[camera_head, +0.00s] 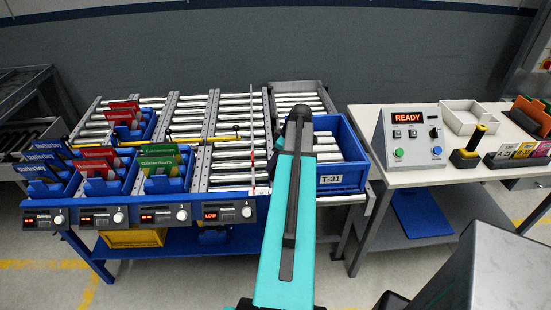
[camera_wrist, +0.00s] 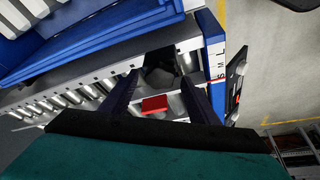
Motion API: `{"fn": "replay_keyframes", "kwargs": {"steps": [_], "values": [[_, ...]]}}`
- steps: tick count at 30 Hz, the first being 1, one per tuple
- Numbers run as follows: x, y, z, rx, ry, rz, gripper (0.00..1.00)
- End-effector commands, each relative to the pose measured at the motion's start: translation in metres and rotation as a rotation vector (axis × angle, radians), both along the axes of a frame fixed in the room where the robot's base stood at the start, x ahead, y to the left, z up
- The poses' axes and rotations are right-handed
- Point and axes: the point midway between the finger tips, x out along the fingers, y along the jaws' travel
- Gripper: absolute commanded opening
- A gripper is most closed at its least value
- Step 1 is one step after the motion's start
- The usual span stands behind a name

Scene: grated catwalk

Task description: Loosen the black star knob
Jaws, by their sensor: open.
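In the wrist view a dark, many-sided piece, which looks like the black star knob (camera_wrist: 160,68), shows on the light metal strip just beyond my fingertips. Its shape is partly lost in shadow. My gripper (camera_wrist: 158,80) is open, with one dark finger on each side of the view toward the knob. I cannot tell how far the tips are from it. A red block (camera_wrist: 153,104) shows between the fingers, nearer to the camera. In the head view my teal arm covers this spot, and neither knob nor fingers can be made out.
A blue rail end marked S, M, L (camera_wrist: 215,62) stands right of the fingers. A blue bin labelled T-31 (camera_head: 338,176) sits on the roller rack's right end. A white table (camera_head: 385,176) with a READY control box (camera_head: 410,135) stands farther right.

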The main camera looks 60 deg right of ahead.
Motion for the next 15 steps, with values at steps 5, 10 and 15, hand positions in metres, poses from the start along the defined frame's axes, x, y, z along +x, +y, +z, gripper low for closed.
{"fn": "replay_keyframes", "kwargs": {"steps": [5,10,15], "values": [[0.0002,0.0001,0.0001,0.0,0.0,0.0,0.51],[0.0003,0.0003,0.0002,0.0,0.0,0.0,0.23],[0.0004,0.0006,0.0,0.0,0.0,-0.003,0.14]]}}
